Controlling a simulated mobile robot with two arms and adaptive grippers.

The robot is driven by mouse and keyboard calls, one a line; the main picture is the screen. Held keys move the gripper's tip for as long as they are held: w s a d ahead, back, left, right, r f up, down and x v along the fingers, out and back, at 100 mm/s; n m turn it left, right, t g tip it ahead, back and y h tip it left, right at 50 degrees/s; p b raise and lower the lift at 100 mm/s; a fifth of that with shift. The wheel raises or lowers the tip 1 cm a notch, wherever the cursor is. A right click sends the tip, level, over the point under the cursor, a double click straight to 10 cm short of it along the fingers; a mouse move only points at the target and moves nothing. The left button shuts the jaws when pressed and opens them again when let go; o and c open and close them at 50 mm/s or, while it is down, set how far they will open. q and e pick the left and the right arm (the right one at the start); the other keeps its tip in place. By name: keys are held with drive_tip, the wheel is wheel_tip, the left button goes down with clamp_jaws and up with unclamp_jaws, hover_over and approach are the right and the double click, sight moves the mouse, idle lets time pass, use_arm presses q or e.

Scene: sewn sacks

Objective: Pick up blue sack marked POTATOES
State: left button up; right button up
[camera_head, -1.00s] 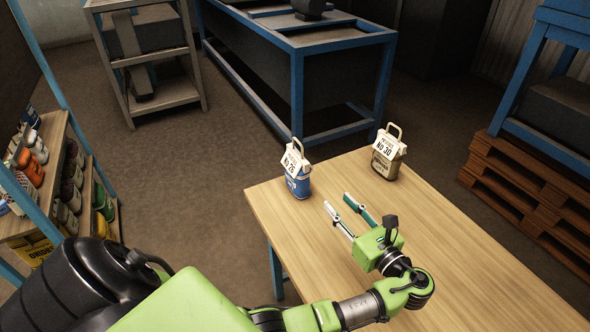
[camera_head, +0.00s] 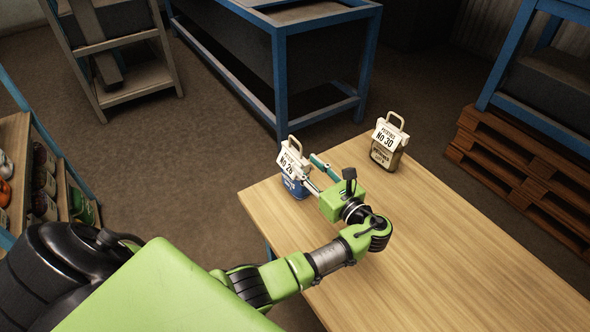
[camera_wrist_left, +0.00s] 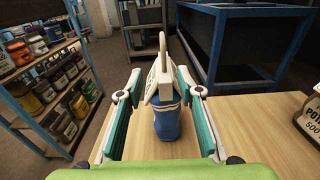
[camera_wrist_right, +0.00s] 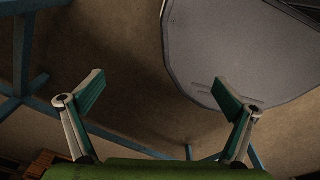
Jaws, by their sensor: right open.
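The blue sack (camera_head: 293,187) stands upright near the table's far left corner, with a white handle and a white tag reading No 26. The tag's smaller print is hard to read. In the left wrist view the blue sack (camera_wrist_left: 168,122) stands between the fingers of my left gripper (camera_wrist_left: 158,72). That gripper (camera_head: 310,173) is open, one finger on each side, with a gap showing on the left. In the head view the fingers partly hide the sack. My right gripper (camera_wrist_right: 159,82) is open and empty, away from the table, and shows only in its own wrist view.
A brown sack (camera_head: 385,158) tagged No 30 stands to the right on the wooden table (camera_head: 450,250). The table's near right part is clear. A blue-framed bench (camera_head: 277,80) stands behind, and a shelf of jars (camera_wrist_left: 45,85) is on the left.

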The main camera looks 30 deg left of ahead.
sight(302, 159)
use_arm(q)
drive_tip(key=shift+x, duration=1.15)
drive_tip(key=x, duration=0.2)
drive_tip(key=p+x, duration=0.1)
drive_tip(key=x, duration=0.1)
drive_tip(key=shift+w+a+f, duration=0.2)
drive_tip(key=shift+w, duration=0.2)
drive_tip(key=shift+w+a+f, duration=0.1)
drive_tip(key=shift+a, duration=0.25)
drive_tip(key=shift+d, duration=0.1)
drive_tip(key=shift+c, duration=0.9)
drive_tip(key=c, duration=0.7)
clamp_jaws()
use_arm(e)
drive_tip(key=shift+a+r, duration=0.3)
drive_tip(key=shift+r, duration=0.5)
